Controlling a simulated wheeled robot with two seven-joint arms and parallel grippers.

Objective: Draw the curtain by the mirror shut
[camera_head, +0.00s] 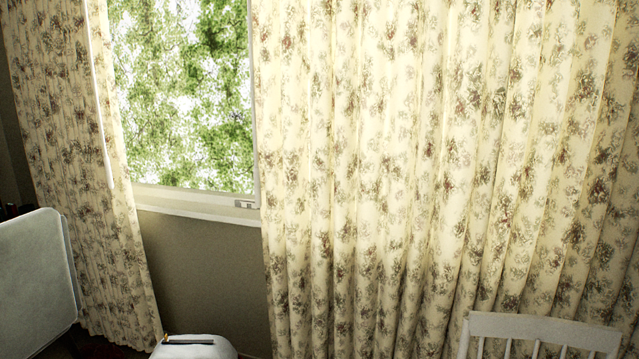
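Two floral cream curtains hang at a window. The narrower left curtain (72,150) is gathered at the left of the window. The wide right curtain (430,180) spreads from the middle of the view to the right edge. Between them is a gap, with the window (185,90) bare and green foliage outside. No mirror shows, so I cannot tell which curtain is by it. Neither of my grippers is in view, and nothing is seen touching either curtain.
A white panel-like piece (35,280) stands at the lower left, in front of the left curtain. A white chair back (540,332) stands before the right curtain. A white rounded object (195,350) shows at the bottom edge. Bare wall (205,265) lies below the window.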

